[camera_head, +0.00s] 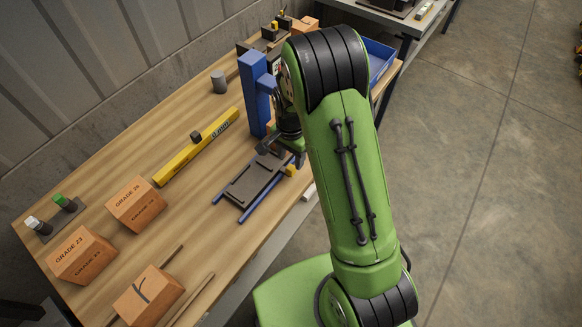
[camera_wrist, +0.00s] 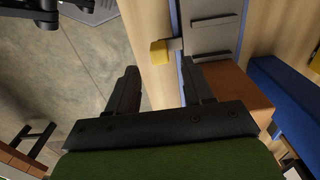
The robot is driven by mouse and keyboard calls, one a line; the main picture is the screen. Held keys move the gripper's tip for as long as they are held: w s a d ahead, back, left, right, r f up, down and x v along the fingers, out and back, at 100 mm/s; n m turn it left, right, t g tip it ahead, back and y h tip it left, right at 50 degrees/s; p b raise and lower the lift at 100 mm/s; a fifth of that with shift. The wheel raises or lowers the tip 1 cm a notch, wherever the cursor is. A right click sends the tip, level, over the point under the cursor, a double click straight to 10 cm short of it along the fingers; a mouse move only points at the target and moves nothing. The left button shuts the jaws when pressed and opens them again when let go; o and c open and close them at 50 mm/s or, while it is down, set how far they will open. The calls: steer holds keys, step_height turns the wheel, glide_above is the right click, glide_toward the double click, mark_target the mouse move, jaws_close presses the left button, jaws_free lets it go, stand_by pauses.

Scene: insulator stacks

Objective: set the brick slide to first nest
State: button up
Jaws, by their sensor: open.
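The brick slide is a dark grey plate (camera_head: 250,182) with thin raised bars, lying on blue rails (camera_head: 258,206) in front of a blue column (camera_head: 256,95). A yellow tab (camera_head: 290,170) sticks out at its right side. The wrist view shows the plate (camera_wrist: 212,32), its yellow tab (camera_wrist: 159,52) on a grey stem, and an orange-brown brick (camera_wrist: 240,92) at the plate's near end. My gripper (camera_head: 284,157) is over the column end of the slide. In the wrist view my gripper (camera_wrist: 160,84) is open and empty, apart from the tab. My arm hides part of the slide's far end.
Bricks marked GRADE (camera_head: 137,204) (camera_head: 82,255) and a brick with a dark crack-like line (camera_head: 149,296) stand at the left. A yellow bar (camera_head: 196,148) carries a small dark block. A grey cylinder (camera_head: 218,82) stands behind. A blue bin (camera_head: 379,60) is at the far right.

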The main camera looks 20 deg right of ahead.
mark_target(291, 167)
step_height(291, 167, down, 6)
steer(key=shift+r, duration=0.15)
steer(key=shift+s, duration=0.1)
jaws_close()
